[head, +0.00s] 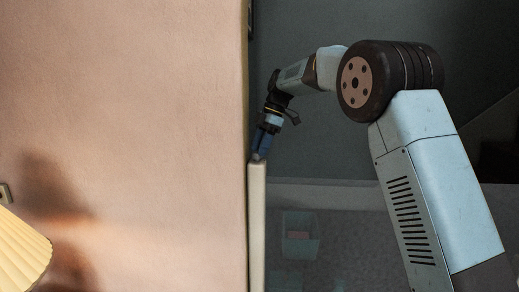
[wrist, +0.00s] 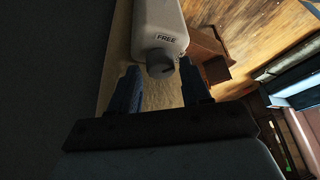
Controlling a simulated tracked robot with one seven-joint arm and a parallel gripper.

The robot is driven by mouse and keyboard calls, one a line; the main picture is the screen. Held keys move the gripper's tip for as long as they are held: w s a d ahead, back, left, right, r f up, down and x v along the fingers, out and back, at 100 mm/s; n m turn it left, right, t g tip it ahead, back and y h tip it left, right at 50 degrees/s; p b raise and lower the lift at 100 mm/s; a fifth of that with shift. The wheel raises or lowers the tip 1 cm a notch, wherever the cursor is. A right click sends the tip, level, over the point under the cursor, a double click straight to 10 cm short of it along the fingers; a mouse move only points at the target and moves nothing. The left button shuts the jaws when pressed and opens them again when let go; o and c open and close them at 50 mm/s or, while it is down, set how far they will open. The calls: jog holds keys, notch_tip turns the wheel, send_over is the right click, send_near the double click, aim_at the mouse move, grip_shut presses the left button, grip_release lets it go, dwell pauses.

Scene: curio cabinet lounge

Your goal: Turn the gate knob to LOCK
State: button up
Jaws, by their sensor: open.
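The gate knob (wrist: 160,62) is a small dark grey knob at the end of a pale rounded housing in the wrist view. A label reading FREE (wrist: 167,39) is on the housing beside it; no LOCK mark can be read. My gripper (wrist: 160,70) is open, with one blue finger to the left of the knob and one to the right. I cannot tell whether either finger touches it. In the head view my gripper (head: 261,148) points down at the top of a pale upright post (head: 257,225); the knob cannot be made out there.
A pinkish wall (head: 140,120) fills the left of the head view, close beside my gripper. A pleated lampshade (head: 20,252) stands at lower left. A teal bin (head: 300,246) is low behind the post. The wrist view shows an open cardboard box (wrist: 212,55) on a wooden floor (wrist: 240,25).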

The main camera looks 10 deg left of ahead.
jog(key=shift+s+a+f, duration=0.1)
jog(key=shift+a+f, duration=0.05)
jog(key=shift+f, duration=0.4)
jog(key=shift+c, duration=0.4)
jog(key=c, duration=0.7)
jog(key=shift+o, duration=0.2)
jog(key=m, duration=0.1)
jog(key=m+t, duration=0.1)
jog(key=m, duration=0.1)
jog(key=m+t, duration=0.1)
jog(key=m, duration=0.1)
jog(key=shift+s+r+y, duration=0.15)
jog(key=shift+s+y, duration=0.1)
jog(key=shift+y, duration=0.15)
jog(key=m+t, duration=0.1)
jog(key=m, duration=0.1)
jog(key=m+t, duration=0.1)
jog(key=m, duration=0.2)
jog(key=shift+s+a, duration=0.1)
jog(key=shift+s, duration=0.1)
jog(key=shift+m, duration=0.3)
